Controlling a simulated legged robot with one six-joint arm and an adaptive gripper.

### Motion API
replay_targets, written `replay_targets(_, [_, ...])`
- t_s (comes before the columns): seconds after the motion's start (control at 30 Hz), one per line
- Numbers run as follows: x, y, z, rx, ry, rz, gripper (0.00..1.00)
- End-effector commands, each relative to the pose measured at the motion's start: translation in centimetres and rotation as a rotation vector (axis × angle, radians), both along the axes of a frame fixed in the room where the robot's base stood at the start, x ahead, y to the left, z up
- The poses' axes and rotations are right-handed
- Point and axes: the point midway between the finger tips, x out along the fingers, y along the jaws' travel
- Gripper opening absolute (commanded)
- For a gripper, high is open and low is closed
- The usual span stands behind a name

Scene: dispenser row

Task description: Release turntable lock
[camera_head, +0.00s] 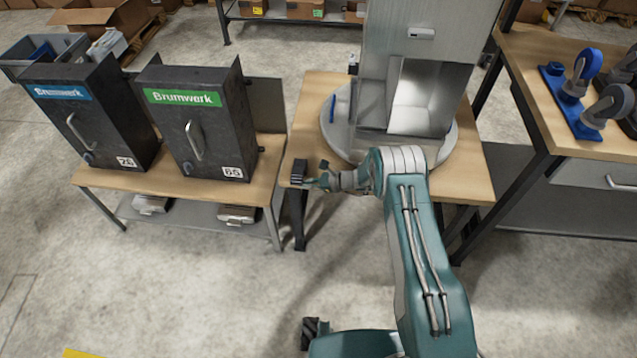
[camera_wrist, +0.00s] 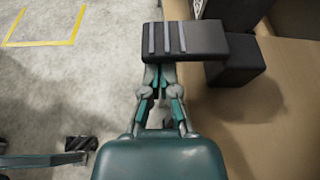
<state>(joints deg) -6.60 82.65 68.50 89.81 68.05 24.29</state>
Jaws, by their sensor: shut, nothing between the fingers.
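The round grey turntable (camera_head: 338,136) lies on the middle wooden table and carries a tall grey dispenser housing (camera_head: 428,30) with an open front. A blue handle (camera_head: 332,108) stands at the turntable's left side. A black block (camera_head: 299,171) sits at the table's left front edge; in the wrist view its top shows grey stripes (camera_wrist: 183,40). I cannot tell for sure whether it is the lock. My gripper (camera_head: 312,181) is shut and empty, with its fingertips right at this block; it also shows in the wrist view (camera_wrist: 158,76). Whether they touch is unclear.
A second black block (camera_wrist: 236,62) is beside the striped one. Blue casters (camera_head: 572,85) lie on the right table. The floor in front is clear.

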Motion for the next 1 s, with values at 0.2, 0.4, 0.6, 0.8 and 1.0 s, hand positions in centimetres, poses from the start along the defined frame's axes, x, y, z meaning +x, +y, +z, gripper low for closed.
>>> replay_targets(0.2, [0.12,1.36,-0.43,0.001,0.000,-0.001,0.00])
replay_targets(0.4, [0.12,1.36,-0.45,0.001,0.001,-0.001,0.00])
replay_targets(0.6, [0.10,1.35,-0.41,0.001,0.008,-0.001,0.00])
replay_targets(0.8, [0.02,1.35,-0.16,0.002,0.051,-0.001,0.00])
replay_targets(1.0, [-0.02,1.35,0.04,0.004,0.078,-0.001,0.00])
